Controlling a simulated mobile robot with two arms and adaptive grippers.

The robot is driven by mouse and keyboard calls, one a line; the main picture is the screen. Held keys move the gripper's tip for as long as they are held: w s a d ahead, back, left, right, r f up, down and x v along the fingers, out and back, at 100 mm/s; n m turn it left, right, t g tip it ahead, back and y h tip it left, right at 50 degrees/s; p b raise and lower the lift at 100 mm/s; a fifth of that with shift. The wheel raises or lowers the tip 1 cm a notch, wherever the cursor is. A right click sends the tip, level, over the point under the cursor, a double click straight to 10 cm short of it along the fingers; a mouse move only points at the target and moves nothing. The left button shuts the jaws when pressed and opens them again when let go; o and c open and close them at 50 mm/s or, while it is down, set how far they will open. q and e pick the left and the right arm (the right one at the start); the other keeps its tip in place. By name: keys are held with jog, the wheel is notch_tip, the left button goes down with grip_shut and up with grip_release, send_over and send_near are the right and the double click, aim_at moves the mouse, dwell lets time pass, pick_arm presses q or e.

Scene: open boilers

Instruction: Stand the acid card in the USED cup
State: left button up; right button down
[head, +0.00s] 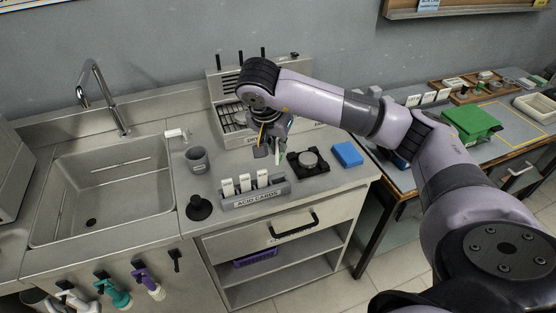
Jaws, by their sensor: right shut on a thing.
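My right gripper (270,150) is above the counter, behind the acid card rack (284,189). It is shut on a thin, pale card (278,159), seen small and partly hidden by the fingers. The grey rack is labelled ACID CARDS, and three white cards (245,183) stand upright in it. A dark grey cup (197,159) stands to the left of the gripper, near the sink; no USED lettering is readable on it. The held card is apart from the cup. My left gripper is not in view.
A black round-topped device (309,161) and a blue block (348,154) lie right of the gripper. A black knobbed thing (199,207) stands left of the rack. A metal drying rack (228,118) is behind, and the sink (105,185) is left. Counter between cup and gripper looks clear.

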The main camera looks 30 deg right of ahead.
aim_at(277, 159)
notch_tip(277, 159, down, 6)
jog(key=shift+r+p, duration=0.25)
jog(key=shift+p, duration=0.35)
jog(key=shift+f, duration=0.2)
jog(key=shift+f+b, duration=0.6)
jog(key=shift+b, duration=0.15)
jog(key=c, duration=1.7)
grip_release()
jog(key=shift+r, duration=0.1)
